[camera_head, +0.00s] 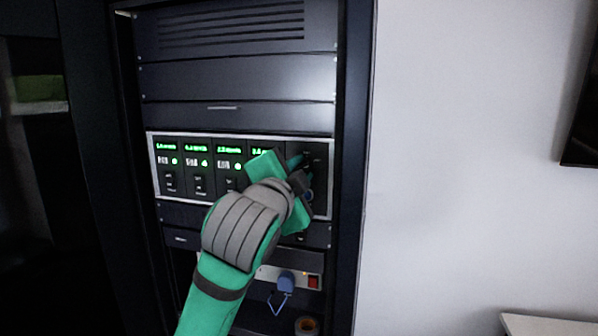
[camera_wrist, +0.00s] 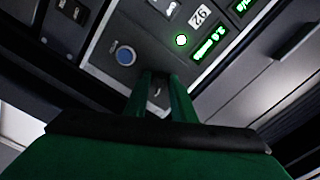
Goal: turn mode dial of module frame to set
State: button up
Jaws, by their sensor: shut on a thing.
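The module frame (camera_head: 151,170) is a silver-edged panel in the dark rack, with several modules bearing green displays and small switches. My gripper (camera_head: 306,168) is at the right end of this frame, against the panel face. In the wrist view my two green fingers (camera_wrist: 160,88) are close together and reach to the panel beside a round blue button (camera_wrist: 125,55). They are shut on the mode dial, which they almost wholly hide. Its pointer and the set mark cannot be read. A lit green display (camera_wrist: 209,45) is right of the fingers.
A lower strip holds a blue plug (camera_head: 286,282) with a hanging loop and a red switch (camera_head: 313,282). A roll of tape (camera_head: 307,325) lies below. The rack's right post (camera_head: 353,170) is close to my gripper. A white wall is beyond it.

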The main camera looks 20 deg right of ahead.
jog(key=o, duration=1)
jog(key=v, duration=1)
jog(key=shift+s+a, duration=0.3)
jog(key=shift+a, duration=0.05)
jog(key=shift+w+f, duration=0.1)
